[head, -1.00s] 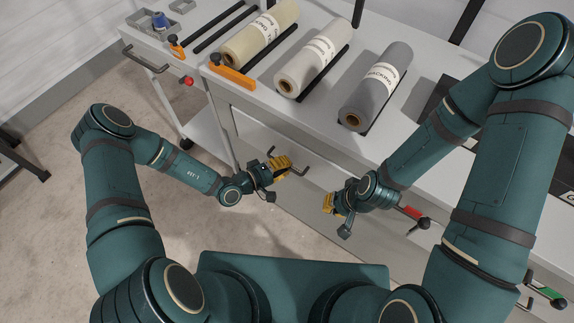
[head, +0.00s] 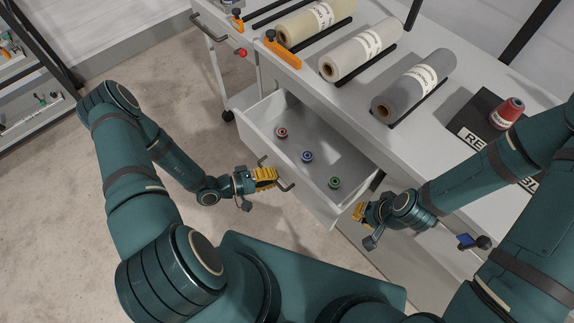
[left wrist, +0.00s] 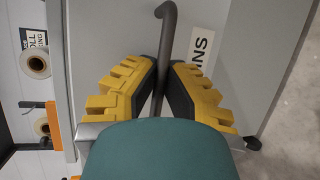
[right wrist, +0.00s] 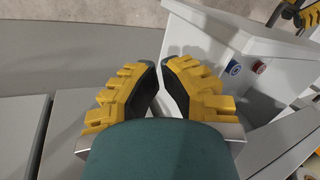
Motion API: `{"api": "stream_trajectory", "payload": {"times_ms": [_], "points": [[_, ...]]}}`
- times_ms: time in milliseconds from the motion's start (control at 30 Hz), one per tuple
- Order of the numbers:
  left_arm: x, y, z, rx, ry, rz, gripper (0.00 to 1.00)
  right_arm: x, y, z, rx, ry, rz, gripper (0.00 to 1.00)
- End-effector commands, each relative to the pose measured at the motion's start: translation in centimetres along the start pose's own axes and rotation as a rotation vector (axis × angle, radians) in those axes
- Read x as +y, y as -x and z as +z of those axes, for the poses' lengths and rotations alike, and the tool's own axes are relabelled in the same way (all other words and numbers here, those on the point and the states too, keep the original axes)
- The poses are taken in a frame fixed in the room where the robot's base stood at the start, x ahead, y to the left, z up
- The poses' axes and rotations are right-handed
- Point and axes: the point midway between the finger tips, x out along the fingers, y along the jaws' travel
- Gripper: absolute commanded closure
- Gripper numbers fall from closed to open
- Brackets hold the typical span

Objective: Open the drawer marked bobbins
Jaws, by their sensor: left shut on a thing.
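The drawer (head: 253,123) under the bench is pulled out, and its inside shows. A red bobbin (head: 281,132), a blue bobbin (head: 307,156) and a green bobbin (head: 334,182) lie apart on its floor. My left gripper (head: 265,177) is shut on the drawer's dark bar handle (head: 287,187). In the left wrist view the handle (left wrist: 168,40) runs between the fingers, beside a partly hidden label (left wrist: 200,48) ending in "NS". My right gripper (head: 360,211) is empty, its fingertips nearly together, near the drawer's right front corner. The drawer also shows in the right wrist view (right wrist: 205,45).
Rolls in cream (head: 315,22), white (head: 355,50) and grey (head: 415,85) lie on the bench top (head: 350,105). A red spool (head: 507,113) stands on a dark labelled pad. Floor (head: 110,200) at left is clear.

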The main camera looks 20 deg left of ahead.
Motion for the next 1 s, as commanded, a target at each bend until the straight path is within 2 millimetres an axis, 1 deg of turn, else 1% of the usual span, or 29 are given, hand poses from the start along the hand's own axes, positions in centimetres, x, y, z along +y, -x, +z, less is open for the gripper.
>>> {"api": "stream_trajectory", "payload": {"times_ms": [33,100,300,500,800,833,867,900,933,1000], "points": [[-0.2,0.9,0.6,-0.002,0.004,-0.002,1.0,-0.1,0.2,-0.1,0.001,0.0,0.0,1.0],[-0.4,1.8,0.9,-0.002,0.003,-0.001,1.0,-0.1,0.3,-0.1,0.003,-0.001,0.0,1.0],[-0.9,3.6,1.7,-0.004,0.002,-0.001,1.0,-0.2,0.5,-0.2,0.005,-0.002,0.001,1.0],[-1.0,4.1,1.9,-0.004,0.002,-0.001,1.0,-0.2,0.5,-0.3,0.006,-0.002,0.001,1.0],[-1.1,4.2,1.9,-0.004,0.001,-0.001,1.0,-0.2,0.5,-0.3,0.006,-0.002,0.001,1.0],[-1.1,4.2,1.9,-0.004,0.001,-0.001,0.87,-0.2,0.5,-0.3,0.006,-0.002,0.001,1.0],[-1.1,4.2,1.9,-0.004,0.001,-0.002,0.77,-0.2,0.5,-0.3,0.006,-0.002,0.001,1.0],[-1.1,4.2,1.9,-0.004,0.001,-0.001,0.63,-0.2,0.5,-0.3,0.006,-0.002,0.001,1.0],[-1.1,4.2,1.9,-0.003,0.0,-0.001,0.6,-0.2,0.5,-0.3,0.006,-0.002,0.001,1.0],[-1.0,4.2,1.8,-0.002,0.0,-0.001,0.6,-0.2,0.5,-0.3,0.006,-0.002,0.001,1.0]]}}
